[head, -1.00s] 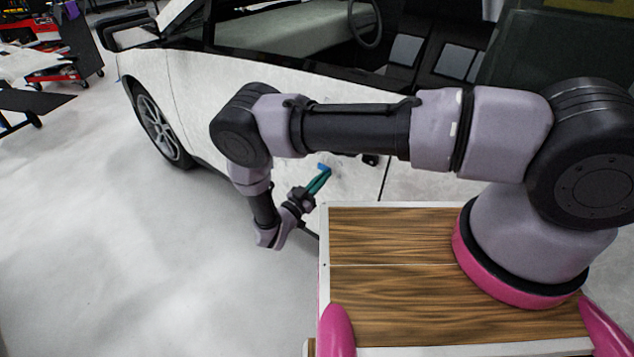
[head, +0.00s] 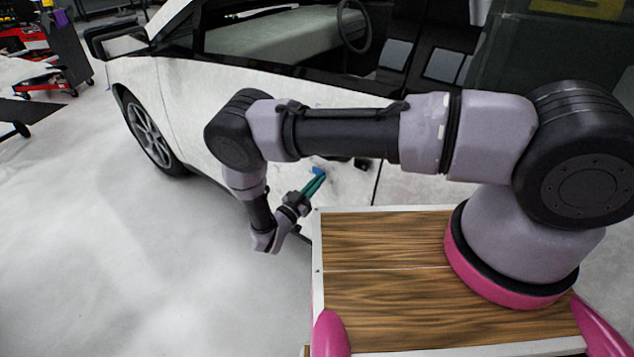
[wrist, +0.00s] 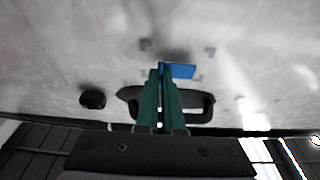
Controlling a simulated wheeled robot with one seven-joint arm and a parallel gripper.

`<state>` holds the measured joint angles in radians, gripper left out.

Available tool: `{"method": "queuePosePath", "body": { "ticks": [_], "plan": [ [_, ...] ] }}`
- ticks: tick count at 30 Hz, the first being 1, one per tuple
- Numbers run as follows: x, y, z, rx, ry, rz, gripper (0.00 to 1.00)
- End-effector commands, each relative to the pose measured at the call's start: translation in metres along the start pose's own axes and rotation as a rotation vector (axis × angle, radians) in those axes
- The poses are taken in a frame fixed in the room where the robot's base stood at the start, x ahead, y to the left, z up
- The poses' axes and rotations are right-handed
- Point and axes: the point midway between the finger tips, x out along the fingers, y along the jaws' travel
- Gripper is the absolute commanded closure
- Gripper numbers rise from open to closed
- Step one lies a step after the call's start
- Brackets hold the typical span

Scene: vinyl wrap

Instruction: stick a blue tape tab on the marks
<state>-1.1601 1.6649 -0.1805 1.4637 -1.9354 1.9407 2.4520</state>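My gripper (head: 318,177) has teal fingers, close together at the car's white door. In the wrist view the fingers (wrist: 162,74) are shut on a small blue tape tab (wrist: 182,71), which sticks out to the right of the tips. The tab also shows at the fingertips in the head view (head: 319,170). The door panel (wrist: 60,60) faces the fingertips. Small grey marks show on it: one at upper left (wrist: 145,45) and one at upper right (wrist: 210,50). A paler patch lies just below the tab. I cannot tell whether the tab touches the panel.
A dark door handle recess (wrist: 200,108) lies behind the fingers, with a round black part (wrist: 93,99) to its left. The white car (head: 190,85) fills the back. Red tool carts (head: 45,80) stand far left.

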Motion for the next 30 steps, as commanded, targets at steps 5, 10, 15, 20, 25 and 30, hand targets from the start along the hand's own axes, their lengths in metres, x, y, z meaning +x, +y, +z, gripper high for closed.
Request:
{"method": "queuePosePath", "body": {
  "ticks": [5,10,15,20,25,30],
  "plan": [
    [0.003,0.0,0.001,0.0,0.0,0.0,1.0],
    [0.005,0.0,0.002,0.0,0.0,0.0,1.0],
    [0.008,0.0,0.002,0.0,0.0,0.0,1.0],
    [0.01,0.0,0.003,0.0,0.0,0.0,1.0],
    [0.012,0.0,0.004,0.0,0.0,0.0,1.0],
    [0.014,0.0,0.004,0.0,0.0,0.0,1.0]
  ]
}}
